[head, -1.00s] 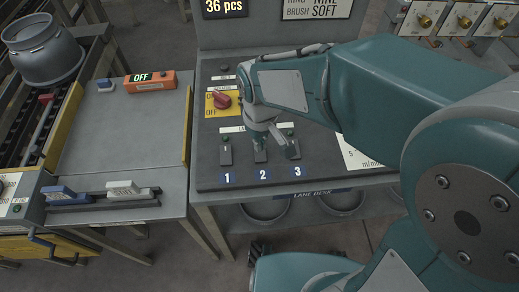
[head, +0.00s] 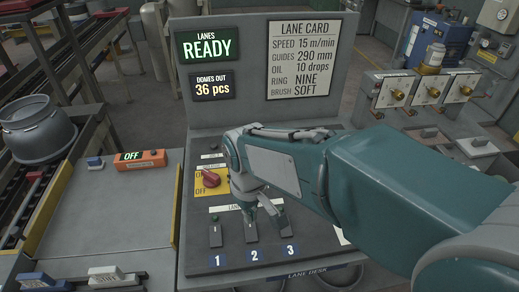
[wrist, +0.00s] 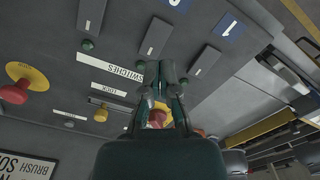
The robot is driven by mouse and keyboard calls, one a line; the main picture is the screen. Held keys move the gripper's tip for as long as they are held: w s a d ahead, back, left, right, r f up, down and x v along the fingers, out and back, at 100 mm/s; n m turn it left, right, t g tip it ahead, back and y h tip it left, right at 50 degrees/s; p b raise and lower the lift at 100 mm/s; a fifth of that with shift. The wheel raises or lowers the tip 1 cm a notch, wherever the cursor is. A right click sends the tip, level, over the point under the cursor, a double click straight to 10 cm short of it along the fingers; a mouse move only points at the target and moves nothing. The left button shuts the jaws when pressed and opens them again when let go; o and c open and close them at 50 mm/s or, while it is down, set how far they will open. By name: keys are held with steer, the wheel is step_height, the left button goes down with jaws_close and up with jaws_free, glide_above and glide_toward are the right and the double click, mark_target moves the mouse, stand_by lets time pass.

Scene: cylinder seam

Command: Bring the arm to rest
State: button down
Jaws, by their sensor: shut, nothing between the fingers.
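My gripper (head: 262,212) hangs low over the sloping lane desk (head: 195,262), by the switches numbered 2 and 3. In the wrist view its fingers (wrist: 160,72) are together, with nothing between them. My teal arm reaches in from the right and is bent, with the grey wrist partly covering the desk. Switch 1 (head: 215,234) stands clear to the left. Switch 2 (head: 251,232) shows just below the fingers, and switch 3 is partly hidden behind them. I cannot tell whether the fingers touch a switch.
A red knob (head: 211,178) on a yellow plate sits left of my wrist. The upright panel behind shows a green READY display (head: 207,44) and a lane card (head: 317,55). A grey side table (head: 110,215) and a metal pot (head: 38,128) stand left. Gold-knobbed boxes (head: 434,90) stand back right.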

steer(key=s+d+r+m+t, duration=0.2)
steer(key=d+m, duration=0.1)
steer(key=d, duration=0.3)
steer(key=s+d+r+m+t, duration=0.1)
steer(key=s+d+r+m, duration=0.2)
steer(key=d, duration=0.4)
steer(key=s+d+r+m+t, duration=0.2)
steer(key=s+d+r, duration=0.1)
steer(key=d, duration=0.4)
steer(key=shift+s+d+r+m+t, duration=0.2)
steer(key=shift+m+t, duration=0.1)
steer(key=shift+m, duration=0.1)
